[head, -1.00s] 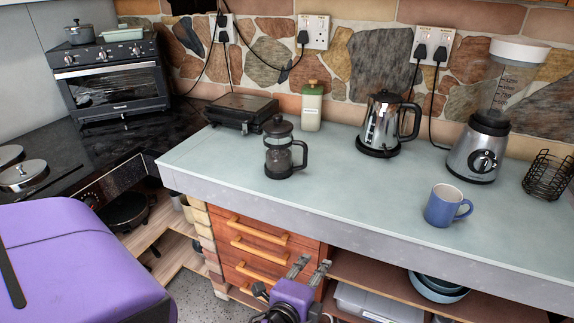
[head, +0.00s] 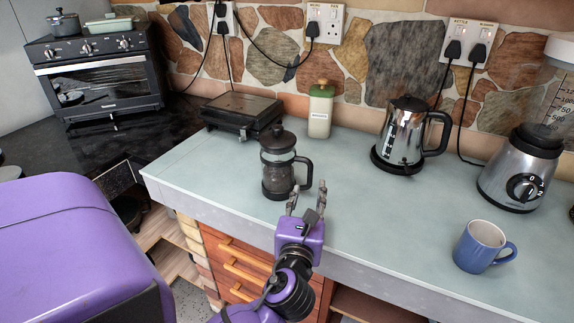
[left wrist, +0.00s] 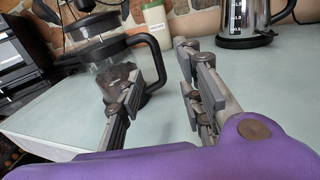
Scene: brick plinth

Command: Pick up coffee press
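The coffee press (head: 279,165) is a dark-framed glass jug with a black lid, knob and handle. It stands upright on the pale counter, with dark contents low in the glass. In the left wrist view the coffee press (left wrist: 110,65) is at upper left, its top cut off, its handle partly behind the left finger. My left gripper (head: 307,192) is open and empty at the counter's front edge, just right of and nearer than the press, fingers toward the handle. Its spread fingers also show in the left wrist view (left wrist: 160,68); contact is not clear. My right gripper is not in view.
A blue mug (head: 481,247) stands right on the counter (head: 380,215). Behind are a black grill (head: 241,110), a cream bottle with green lid (head: 320,110), a steel kettle (head: 404,135) and a blender (head: 522,172). The counter between press and mug is clear.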

